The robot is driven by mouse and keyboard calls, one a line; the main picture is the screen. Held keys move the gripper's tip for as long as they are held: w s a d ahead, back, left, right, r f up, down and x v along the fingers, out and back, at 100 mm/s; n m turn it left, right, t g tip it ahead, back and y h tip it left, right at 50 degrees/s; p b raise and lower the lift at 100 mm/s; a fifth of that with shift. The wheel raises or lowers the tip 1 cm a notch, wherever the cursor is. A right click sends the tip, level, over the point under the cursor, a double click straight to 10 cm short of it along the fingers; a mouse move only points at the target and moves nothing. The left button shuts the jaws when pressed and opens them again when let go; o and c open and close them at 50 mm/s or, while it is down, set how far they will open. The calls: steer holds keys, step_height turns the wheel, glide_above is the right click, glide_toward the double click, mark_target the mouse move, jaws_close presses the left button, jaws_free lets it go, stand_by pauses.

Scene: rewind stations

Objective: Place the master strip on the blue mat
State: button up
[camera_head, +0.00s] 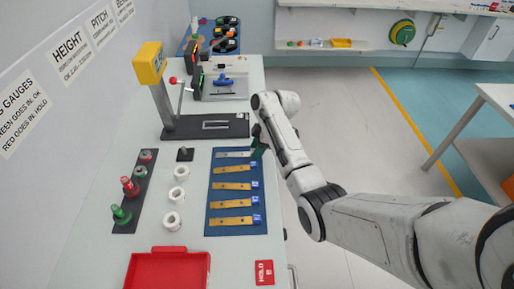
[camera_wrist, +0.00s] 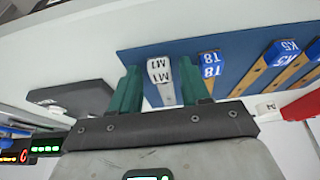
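The master strip (camera_wrist: 165,92) is a pale silver-grey bar with a white tab marked M1. In the head view the silver strip (camera_head: 232,154) lies at the far end of the blue mat (camera_head: 228,222), level with the brass strips there. The blue mat (camera_wrist: 130,58) also shows beneath it in the wrist view. My gripper (camera_wrist: 164,80) has its green fingers apart, one on each side of the strip's tab end, with a gap visible. In the head view my gripper (camera_head: 258,143) is at the mat's far right corner, partly hidden by my arm.
Several brass strips (camera_head: 232,186) with blue tabs lie on the mat. White rings (camera_head: 179,194) and a dark rack of red and green gauges (camera_head: 130,187) stand left. A red tray (camera_head: 170,270) is nearer. A yellow-headed gauge (camera_head: 150,62) on a dark base stands beyond the mat.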

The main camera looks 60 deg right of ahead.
steer(key=shift+r, duration=0.25)
steer(key=v, duration=1.1)
steer(key=shift+s+d+r, duration=0.15)
steer(key=shift+s+r, duration=0.05)
steer(key=shift+r, duration=0.15)
